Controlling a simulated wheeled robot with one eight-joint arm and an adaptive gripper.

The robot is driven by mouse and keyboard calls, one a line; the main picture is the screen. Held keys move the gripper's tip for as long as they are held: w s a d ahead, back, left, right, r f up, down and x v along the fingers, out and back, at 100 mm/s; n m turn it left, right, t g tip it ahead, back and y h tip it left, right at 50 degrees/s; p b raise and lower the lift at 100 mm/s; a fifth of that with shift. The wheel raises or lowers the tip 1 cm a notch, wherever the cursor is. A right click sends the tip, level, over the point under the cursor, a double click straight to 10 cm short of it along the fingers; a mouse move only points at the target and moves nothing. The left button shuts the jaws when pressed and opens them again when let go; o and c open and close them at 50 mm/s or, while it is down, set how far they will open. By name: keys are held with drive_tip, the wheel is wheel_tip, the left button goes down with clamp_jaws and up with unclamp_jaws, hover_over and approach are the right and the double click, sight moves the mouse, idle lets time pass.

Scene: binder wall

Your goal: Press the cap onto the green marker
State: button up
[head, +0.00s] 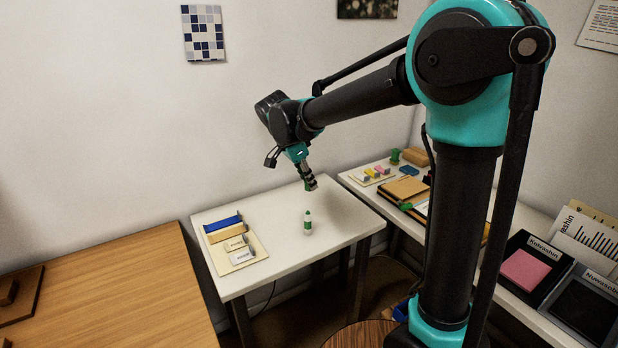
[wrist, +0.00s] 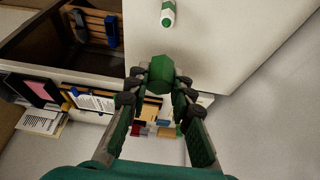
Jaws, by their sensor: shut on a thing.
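The cap is apart from the marker there too. The inside of the cap is hidden.
A cream tray (head: 252,262) with a blue item (head: 223,222) and labelled blocks (head: 240,257) lies on the table's left side. A wooden desk (head: 110,295) is at left. A right-hand counter holds sticky notes, a green stamp-like object (head: 394,156) and black trays (head: 535,262). The table around the marker is clear.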

drive_tip(key=shift+s+a, duration=0.2)
drive_tip(key=shift+a, duration=0.05)
drive_tip(key=shift+f, duration=0.1)
hover_over(307, 213)
drive_tip(key=shift+f, duration=2.7)
drive_tip(key=shift+f, duration=1.75)
idle(0.8)
drive_tip(key=o, duration=0.8)
drive_tip(key=shift+c, duration=0.2)
drive_tip(key=shift+s+r, duration=0.1)
